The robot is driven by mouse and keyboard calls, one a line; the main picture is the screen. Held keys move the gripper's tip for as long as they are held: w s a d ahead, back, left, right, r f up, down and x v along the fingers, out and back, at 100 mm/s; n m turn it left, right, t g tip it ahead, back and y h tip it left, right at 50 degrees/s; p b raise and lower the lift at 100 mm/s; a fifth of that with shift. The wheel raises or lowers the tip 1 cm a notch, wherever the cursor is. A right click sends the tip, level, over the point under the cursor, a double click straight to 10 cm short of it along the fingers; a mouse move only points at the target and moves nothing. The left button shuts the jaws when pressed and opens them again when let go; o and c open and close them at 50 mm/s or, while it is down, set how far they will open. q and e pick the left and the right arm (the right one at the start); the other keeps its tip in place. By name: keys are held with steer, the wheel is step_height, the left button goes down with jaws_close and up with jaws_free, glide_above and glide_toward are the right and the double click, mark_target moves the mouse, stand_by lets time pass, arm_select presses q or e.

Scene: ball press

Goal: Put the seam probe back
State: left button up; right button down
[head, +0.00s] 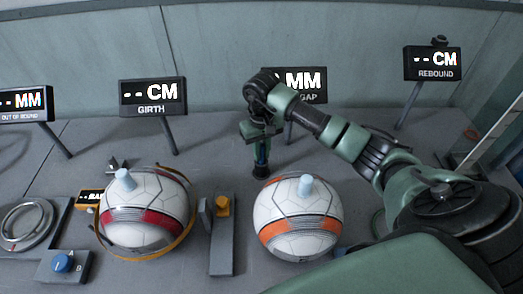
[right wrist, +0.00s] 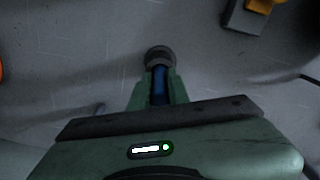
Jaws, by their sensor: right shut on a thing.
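My right gripper (head: 261,155) points down behind and between the two balls, near the foot of the gap display. It is shut on the blue seam probe (right wrist: 159,86), which stands roughly upright between the fingers. The probe also shows as a thin blue strip in the head view (head: 262,151). A dark round piece (head: 261,171) sits at the probe's lower end, close to the table; it also shows in the right wrist view (right wrist: 159,57). I cannot tell whether it is the probe's tip or a holder. My left gripper is not in view.
A red-striped ball (head: 146,212) and an orange-striped ball (head: 297,219) stand in front, with a grey stand with a yellow block (head: 222,238) between them. Displays for girth (head: 153,97), gap (head: 306,84) and rebound (head: 433,63) stand behind. A blue knob (head: 62,263) is front left.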

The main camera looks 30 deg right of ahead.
steer(key=shift+f, duration=0.15)
steer(key=c, duration=1.4)
jaws_free()
steer(key=shift+o, duration=0.2)
steer(key=shift+r, duration=0.75)
step_height(320, 180, up, 11)
steer(key=shift+b, duration=1.05)
